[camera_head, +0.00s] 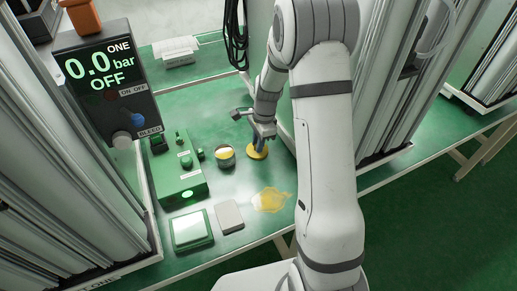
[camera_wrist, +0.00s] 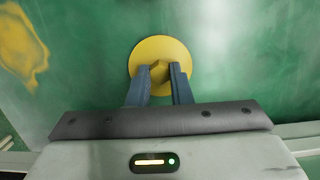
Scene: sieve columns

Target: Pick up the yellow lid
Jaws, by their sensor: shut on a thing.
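The yellow lid (camera_head: 258,153) is a round disc with a raised knob in its middle, low over or on the green table top; I cannot tell whether it touches the table. It also shows in the wrist view (camera_wrist: 160,52). My gripper (camera_head: 258,143) comes down onto it from above. In the wrist view my gripper (camera_wrist: 162,75) has its two blue-grey fingers closed on the knob, one on each side. The lid's lower edge is partly hidden behind the fingers.
A round container (camera_head: 225,157) with yellow content stands left of the lid. A yellow spill (camera_head: 271,200) lies in front. A green control box (camera_head: 180,178), a green-framed device (camera_head: 192,230) and a grey pad (camera_head: 229,217) stand to the left. Tall metal columns flank both sides.

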